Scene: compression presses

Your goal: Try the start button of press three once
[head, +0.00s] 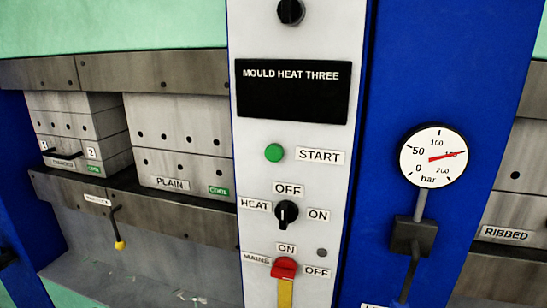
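A white control panel (356,30) stands upright in front of me. Its black display (292,109) reads "MOULD HEAT THREE". Below the display is a round green button (274,152), with the label START (320,156) to its right. The button's face is bare and nothing touches it. Neither of my grippers is in view.
A small round lamp (321,252) looks dark. On the blue column right, a gauge (433,156) reads about 150 bar. Moulds marked PLAIN (180,130) and RIBBED (510,205) flank the panel.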

